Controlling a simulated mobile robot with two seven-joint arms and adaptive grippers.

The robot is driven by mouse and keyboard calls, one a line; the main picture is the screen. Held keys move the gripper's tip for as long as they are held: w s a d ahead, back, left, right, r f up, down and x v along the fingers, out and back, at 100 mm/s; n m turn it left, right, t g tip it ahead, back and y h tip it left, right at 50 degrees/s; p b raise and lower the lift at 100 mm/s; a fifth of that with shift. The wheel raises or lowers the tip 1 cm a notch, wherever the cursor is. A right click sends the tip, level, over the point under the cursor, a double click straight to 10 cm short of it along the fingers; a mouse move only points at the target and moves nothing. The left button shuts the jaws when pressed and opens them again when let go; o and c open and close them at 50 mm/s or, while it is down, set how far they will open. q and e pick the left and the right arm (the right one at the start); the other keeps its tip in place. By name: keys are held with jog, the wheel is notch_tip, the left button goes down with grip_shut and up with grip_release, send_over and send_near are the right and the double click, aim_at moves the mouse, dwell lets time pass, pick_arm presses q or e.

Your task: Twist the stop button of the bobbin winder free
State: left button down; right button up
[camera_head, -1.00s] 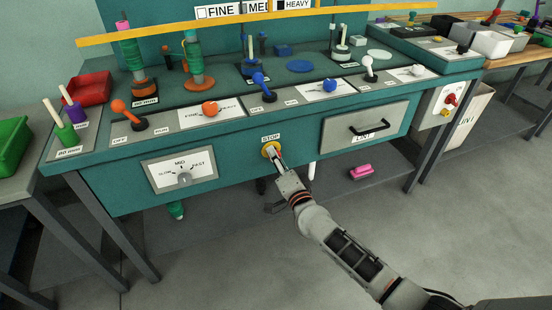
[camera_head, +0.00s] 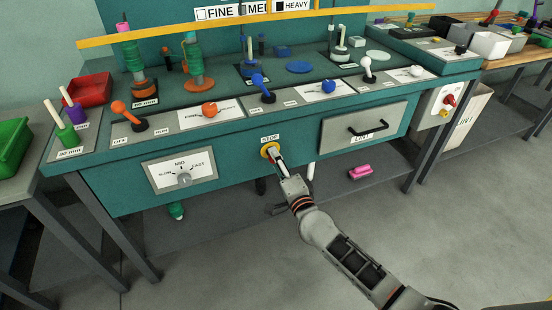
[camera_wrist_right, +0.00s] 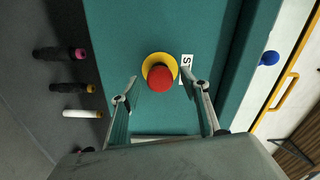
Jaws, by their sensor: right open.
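The stop button shows in the right wrist view as a red round cap (camera_wrist_right: 160,78) on a yellow ring (camera_wrist_right: 149,62), on the teal front panel. A white label (camera_wrist_right: 186,66) sits beside it. In the head view the yellow ring (camera_head: 268,149) shows under the STOP label, and the cap is largely hidden by my gripper. My right gripper (camera_head: 276,158) points at the button. In the wrist view its fingers (camera_wrist_right: 160,85) are open, one on each side of the cap, with gaps between them and the cap. My left gripper is not in view.
Left of the button is a speed dial plate (camera_head: 180,169); right is a drawer (camera_head: 362,127) with a black handle. Levers with orange, blue and white knobs stand on the bench top above. A pink object (camera_head: 360,173) lies below the bench.

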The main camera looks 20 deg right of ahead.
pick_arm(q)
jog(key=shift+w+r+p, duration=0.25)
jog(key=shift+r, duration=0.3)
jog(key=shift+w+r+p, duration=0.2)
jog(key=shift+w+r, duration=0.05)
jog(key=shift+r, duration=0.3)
pick_arm(e)
jog(key=s, duration=0.3)
jog(key=shift+s, duration=0.1)
jog(key=shift+o, duration=0.4)
jog(key=o, duration=0.5)
jog(key=s, duration=1.2)
jog(key=shift+d, duration=0.3)
